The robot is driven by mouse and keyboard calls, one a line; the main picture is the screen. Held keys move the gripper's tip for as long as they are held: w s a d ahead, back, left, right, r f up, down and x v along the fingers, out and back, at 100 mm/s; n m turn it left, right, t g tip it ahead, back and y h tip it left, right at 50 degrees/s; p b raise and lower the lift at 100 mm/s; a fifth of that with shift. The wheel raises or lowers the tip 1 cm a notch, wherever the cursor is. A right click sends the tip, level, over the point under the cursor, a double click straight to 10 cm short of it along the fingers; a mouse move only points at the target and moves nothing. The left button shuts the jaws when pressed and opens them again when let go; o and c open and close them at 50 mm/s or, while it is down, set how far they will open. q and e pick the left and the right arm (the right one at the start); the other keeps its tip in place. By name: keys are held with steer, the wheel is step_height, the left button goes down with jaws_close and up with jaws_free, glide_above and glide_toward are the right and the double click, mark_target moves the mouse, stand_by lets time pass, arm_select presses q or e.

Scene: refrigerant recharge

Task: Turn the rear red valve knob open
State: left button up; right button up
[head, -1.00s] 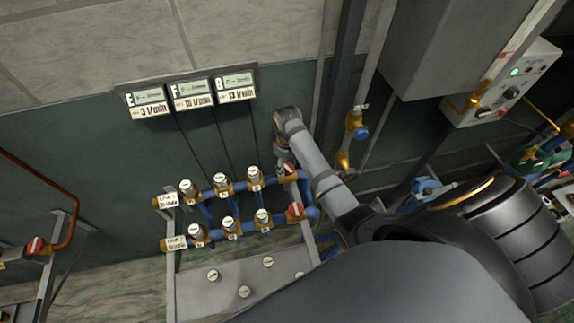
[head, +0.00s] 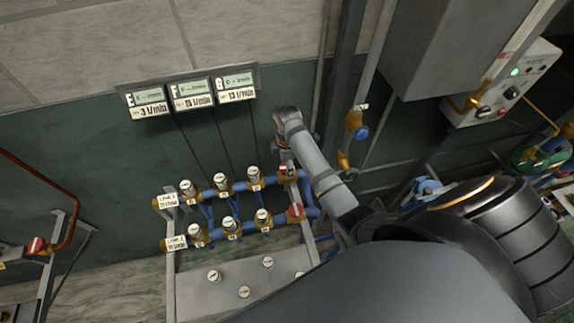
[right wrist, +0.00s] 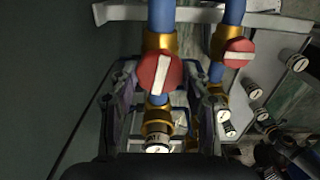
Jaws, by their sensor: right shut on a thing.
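The rear red valve knob (right wrist: 160,72) has a white bar and sits on a brass fitting of a blue pipe. In the right wrist view its bar runs roughly along the pipe, slightly tilted. My right gripper (right wrist: 160,82) is shut on this knob, one finger on each side. In the head view the knob (head: 287,171) is partly hidden below my right gripper (head: 284,158). The front red knob (head: 296,210) is free; in the right wrist view its bar (right wrist: 239,59) lies across the pipe. My left gripper is not in view.
Several white-capped valves (head: 223,183) line the two blue pipe rows on a grey stand (head: 171,285). Three flow displays (head: 192,93) hang on the wall. A vertical pipe with a blue-knobbed brass valve (head: 356,125) stands close right of my arm.

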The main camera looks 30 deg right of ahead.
steer(key=shift+n, duration=1)
steer(key=shift+r, duration=0.1)
steer(key=o, duration=1.2)
steer(key=shift+c, duration=0.2)
steer(key=shift+r, duration=0.25)
step_height(320, 180, up, 7)
steer(key=shift+f, duration=0.1)
